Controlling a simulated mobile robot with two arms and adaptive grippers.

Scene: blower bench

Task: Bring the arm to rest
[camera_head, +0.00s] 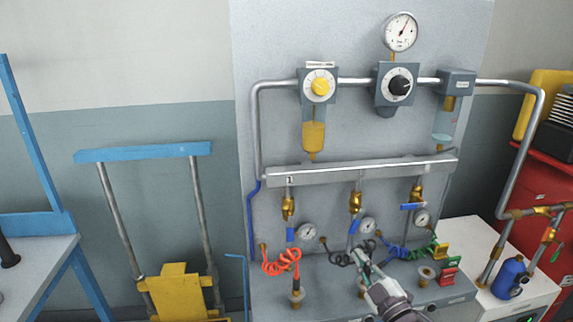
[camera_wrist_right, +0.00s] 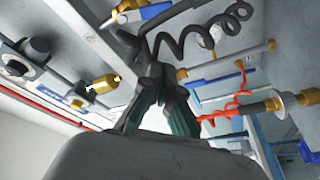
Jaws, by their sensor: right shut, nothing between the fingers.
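My right gripper (camera_head: 359,256) comes up from the bottom of the head view, in front of the bench's middle station. Its fingers are closed and hold nothing. In the head view its tips overlap the black coiled hose (camera_head: 340,259), below the middle brass valve (camera_head: 355,202). In the right wrist view the dark closed fingers (camera_wrist_right: 143,52) point up towards the panel, with the black coil (camera_wrist_right: 205,32) beside them. I cannot tell whether they touch it. The gripper hides part of the bench top. My left gripper is not in view.
The grey panel (camera_head: 275,130) carries pipes, gauges and regulators. Orange (camera_head: 284,264), blue and green coiled hoses hang close to the gripper on both sides. A blue bottle (camera_head: 508,277) stands on the white cabinet at right. A yellow and blue trolley (camera_head: 178,293) is at left.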

